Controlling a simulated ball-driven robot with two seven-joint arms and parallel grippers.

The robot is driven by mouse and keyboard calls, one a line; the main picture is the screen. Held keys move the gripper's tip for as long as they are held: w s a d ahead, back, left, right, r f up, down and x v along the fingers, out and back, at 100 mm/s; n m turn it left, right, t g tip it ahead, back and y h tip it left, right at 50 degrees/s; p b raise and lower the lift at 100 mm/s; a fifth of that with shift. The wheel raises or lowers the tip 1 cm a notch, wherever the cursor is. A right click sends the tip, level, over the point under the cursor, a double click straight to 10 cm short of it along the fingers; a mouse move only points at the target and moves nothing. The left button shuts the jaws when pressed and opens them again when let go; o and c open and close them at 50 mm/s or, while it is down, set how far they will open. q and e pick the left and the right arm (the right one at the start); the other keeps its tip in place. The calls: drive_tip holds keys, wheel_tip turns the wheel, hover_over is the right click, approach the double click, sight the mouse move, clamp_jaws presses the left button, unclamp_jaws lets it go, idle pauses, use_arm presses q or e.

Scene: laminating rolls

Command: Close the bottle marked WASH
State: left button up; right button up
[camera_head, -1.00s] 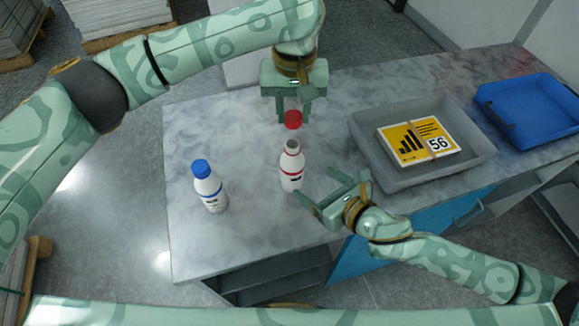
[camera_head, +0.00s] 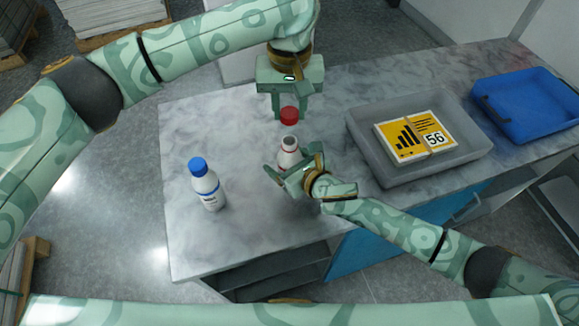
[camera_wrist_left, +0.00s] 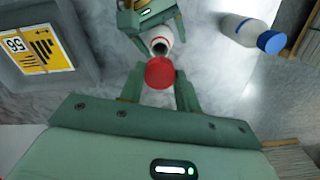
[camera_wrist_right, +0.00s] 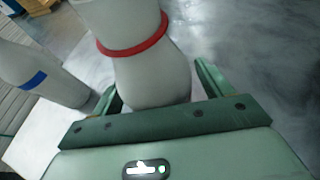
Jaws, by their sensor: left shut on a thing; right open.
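An open white bottle (camera_head: 288,154) with a red band stands upright on the marble-topped counter, its mouth bare. It also shows in the left wrist view (camera_wrist_left: 160,42) and the right wrist view (camera_wrist_right: 145,70). My left gripper (camera_head: 289,110) is shut on a red cap (camera_head: 289,117), held beyond the bottle's mouth in the head view and apart from it. My right gripper (camera_head: 287,165) is open, low at the bottle, with the bottle's body between its fingers. A second white bottle (camera_head: 209,190) has a blue cap on. I cannot read the word WASH on either bottle.
A grey tray (camera_head: 372,165) with a yellow-and-white "56" packet (camera_head: 412,138) stands to the right. A blue tray (camera_head: 530,100) is at the far right. The counter (camera_head: 235,240) is clear in front of the blue-capped bottle.

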sight(290, 125)
drive_tip(key=c, duration=1.5)
use_arm(q)
drive_tip(key=shift+f, duration=2.45)
drive_tip(key=shift+f, duration=0.1)
drive_tip(key=shift+f, duration=0.8)
drive_tip(key=shift+f, duration=0.55)
